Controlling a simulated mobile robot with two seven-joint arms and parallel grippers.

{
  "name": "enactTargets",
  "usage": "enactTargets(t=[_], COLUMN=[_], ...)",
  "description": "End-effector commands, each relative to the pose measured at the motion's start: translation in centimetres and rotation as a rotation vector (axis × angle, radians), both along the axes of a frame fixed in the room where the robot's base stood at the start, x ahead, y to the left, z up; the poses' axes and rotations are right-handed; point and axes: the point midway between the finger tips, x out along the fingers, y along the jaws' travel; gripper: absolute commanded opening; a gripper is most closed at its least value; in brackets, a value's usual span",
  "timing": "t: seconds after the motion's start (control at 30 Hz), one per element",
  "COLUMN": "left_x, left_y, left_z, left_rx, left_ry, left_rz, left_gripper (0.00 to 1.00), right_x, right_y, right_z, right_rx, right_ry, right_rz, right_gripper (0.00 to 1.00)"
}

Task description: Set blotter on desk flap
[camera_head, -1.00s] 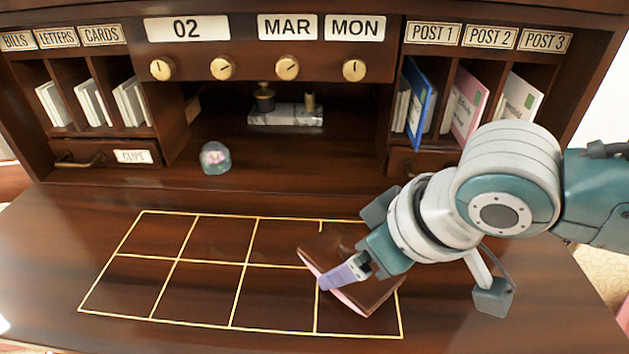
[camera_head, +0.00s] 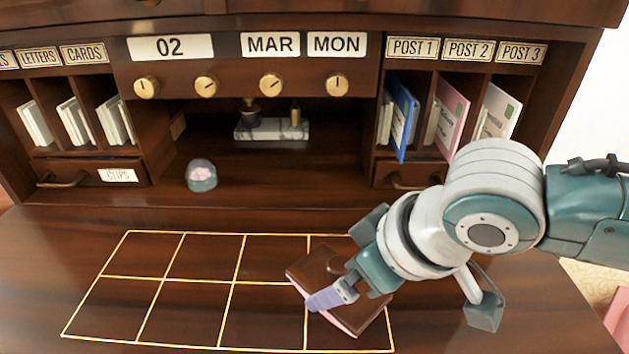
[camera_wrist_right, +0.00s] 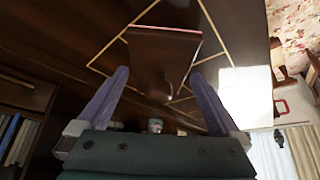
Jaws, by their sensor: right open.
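The blotter (camera_head: 312,270) is a brown block with a pink edge. It rests at an angle on the desk flap (camera_head: 40,240), over the right end of a gold-lined grid (camera_head: 222,312). In the right wrist view the blotter (camera_wrist_right: 165,50) lies between and beyond the two purple fingers. My right gripper (camera_wrist_right: 160,78) is open around it, with a gap beside each finger. In the head view one purple finger of the right gripper (camera_head: 324,299) shows over the blotter; the other finger is hidden. My left gripper is not in view.
A glass paperweight (camera_head: 202,175) stands behind the grid. A marble inkstand (camera_head: 271,129) sits in the middle recess. Letter slots hold cards at the left, and a blue card (camera_head: 400,118) leans out at the right. Most of the grid is clear.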

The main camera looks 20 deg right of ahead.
Motion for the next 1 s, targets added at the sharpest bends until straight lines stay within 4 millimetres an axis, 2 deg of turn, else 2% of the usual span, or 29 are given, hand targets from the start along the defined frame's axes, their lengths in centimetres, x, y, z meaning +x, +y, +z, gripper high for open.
enactTargets(t=[0.3,0.5,0.67,0.77,0.9,1.0], left_x=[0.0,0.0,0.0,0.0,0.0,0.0], left_y=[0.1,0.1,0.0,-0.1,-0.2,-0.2], left_z=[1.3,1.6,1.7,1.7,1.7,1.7], left_rx=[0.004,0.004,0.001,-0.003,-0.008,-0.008], left_ry=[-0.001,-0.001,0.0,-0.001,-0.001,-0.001], left_rz=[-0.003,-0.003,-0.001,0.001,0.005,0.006], left_gripper=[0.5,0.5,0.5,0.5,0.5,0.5], right_x=[-2.7,-4.1,-4.9,-5.9,-8.4,-10.6], right_y=[-1.6,-2.4,-2.4,-1.1,1.3,0.9], right_z=[5.5,8.3,9.4,9.4,9.3,9.0], right_rx=[-0.001,-0.001,0.002,0.022,0.063,0.061], right_ry=[-0.003,-0.002,0.0,-0.002,-0.012,0.003], right_rz=[0.001,0.0,0.003,0.021,0.018,-0.056], right_gripper=[1.0,1.0,1.0,1.0,1.0,1.0])
